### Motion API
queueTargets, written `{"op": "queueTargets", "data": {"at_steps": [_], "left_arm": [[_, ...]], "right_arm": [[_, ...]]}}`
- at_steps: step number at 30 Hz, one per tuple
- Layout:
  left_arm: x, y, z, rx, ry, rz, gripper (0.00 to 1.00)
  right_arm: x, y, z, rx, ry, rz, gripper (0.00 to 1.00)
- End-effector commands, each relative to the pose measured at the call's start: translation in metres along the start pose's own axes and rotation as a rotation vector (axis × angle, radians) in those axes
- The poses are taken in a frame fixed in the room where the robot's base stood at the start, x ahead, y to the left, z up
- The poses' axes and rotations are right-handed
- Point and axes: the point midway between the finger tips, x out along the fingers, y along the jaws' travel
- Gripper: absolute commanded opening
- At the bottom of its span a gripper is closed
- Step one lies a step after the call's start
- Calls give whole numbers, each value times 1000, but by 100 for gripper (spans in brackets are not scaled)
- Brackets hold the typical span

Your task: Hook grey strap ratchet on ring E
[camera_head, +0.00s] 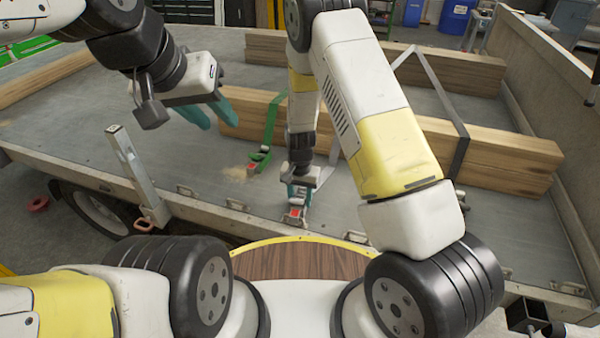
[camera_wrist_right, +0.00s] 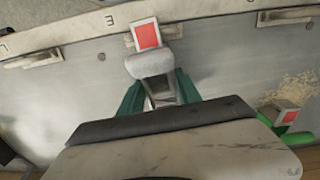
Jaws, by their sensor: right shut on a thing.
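The grey strap ratchet (camera_head: 294,211) with a red label is at the trailer's near edge in the head view. In the right wrist view the grey ratchet (camera_wrist_right: 151,62) lies between the teal fingers of my right gripper (camera_wrist_right: 160,92), which is shut on it. Its red-labelled end reaches the edge rail, beside a letter that looks like a turned E (camera_wrist_right: 109,19). The ring there is mostly hidden behind the ratchet; I cannot tell whether the hook is in it. My left gripper (camera_head: 209,115) is open and empty above the bed.
A green ratchet (camera_head: 261,156) with a green strap lies on the bed behind the grey one. Wooden beams (camera_head: 490,155) lie across the bed, with a grey strap over them. A metal post (camera_head: 135,172) stands at the near edge. Other rings (camera_wrist_right: 36,58) line the rail.

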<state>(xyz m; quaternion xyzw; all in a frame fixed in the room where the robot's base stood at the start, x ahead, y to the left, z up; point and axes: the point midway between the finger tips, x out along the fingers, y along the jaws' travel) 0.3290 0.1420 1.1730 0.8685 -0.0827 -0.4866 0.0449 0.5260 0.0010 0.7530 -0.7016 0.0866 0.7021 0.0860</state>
Motion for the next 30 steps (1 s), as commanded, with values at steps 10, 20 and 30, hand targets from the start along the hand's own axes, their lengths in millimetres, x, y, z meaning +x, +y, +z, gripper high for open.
{"op": "queueTargets", "data": {"at_steps": [10,20,30], "left_arm": [[0,0,0,0,0,0,36],[0,0,0,0,0,0,36],[0,0,0,0,0,0,36]], "right_arm": [[2,0,0,0,1,-1,0],[2,0,0,0,1,-1,66],[-18,-2,-1,-1,4,-3,66]]}}
